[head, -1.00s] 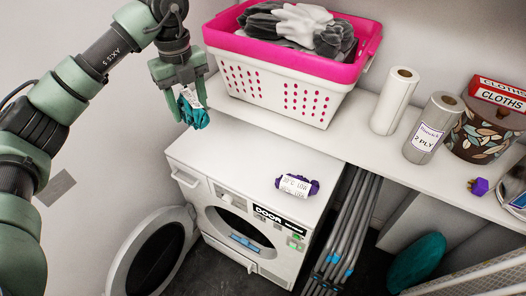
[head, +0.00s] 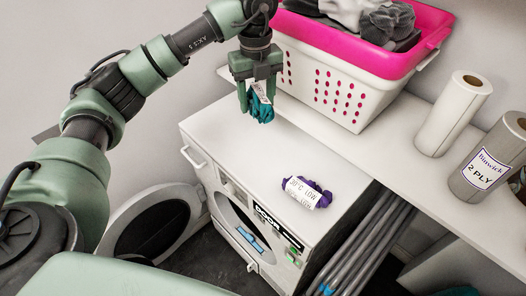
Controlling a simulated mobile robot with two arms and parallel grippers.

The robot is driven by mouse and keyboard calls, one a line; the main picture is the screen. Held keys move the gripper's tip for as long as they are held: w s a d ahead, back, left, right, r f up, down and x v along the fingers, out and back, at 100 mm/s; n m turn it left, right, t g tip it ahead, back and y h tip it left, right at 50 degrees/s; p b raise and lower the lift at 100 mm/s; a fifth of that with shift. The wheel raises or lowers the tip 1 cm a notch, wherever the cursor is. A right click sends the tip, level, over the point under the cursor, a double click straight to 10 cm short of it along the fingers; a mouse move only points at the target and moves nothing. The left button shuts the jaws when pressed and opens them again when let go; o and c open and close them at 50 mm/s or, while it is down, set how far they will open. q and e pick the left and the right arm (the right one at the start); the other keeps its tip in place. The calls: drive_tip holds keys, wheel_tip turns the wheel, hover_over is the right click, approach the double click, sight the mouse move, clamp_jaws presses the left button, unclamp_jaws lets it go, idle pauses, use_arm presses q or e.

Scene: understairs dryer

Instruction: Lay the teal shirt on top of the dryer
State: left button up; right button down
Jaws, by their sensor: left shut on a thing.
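The teal shirt (head: 261,108) is a small crumpled bundle with a white label. My left gripper (head: 258,98) is shut on it and holds it over the back left part of the dryer's top, apart from the surface as far as I can tell. The white dryer (head: 240,150) stands with its round door open to the left. A purple bundle (head: 308,192) with a white care label lies on the dryer's top near the front right. My right gripper is not in view.
A white and pink laundry basket (head: 345,85) holding grey and white cloth stands behind on the shelf (head: 395,125). Two paper rolls, one white (head: 455,112) and one grey labelled 2 PLY (head: 490,158), stand right. The middle of the dryer's top is clear.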

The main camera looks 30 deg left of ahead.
sight(257, 155)
use_arm(q)
drive_tip(key=f+p, duration=0.1)
drive_tip(key=f, duration=0.7)
drive_tip(key=f+p, duration=0.2)
drive_tip(key=f, duration=0.7)
drive_tip(key=shift+s+a, duration=0.1)
drive_tip(key=shift+s, duration=0.1)
drive_tip(key=shift+f, duration=0.45)
drive_tip(key=shift+f, duration=0.1)
drive_tip(key=o, duration=1.5)
drive_tip(key=shift+c, duration=0.2)
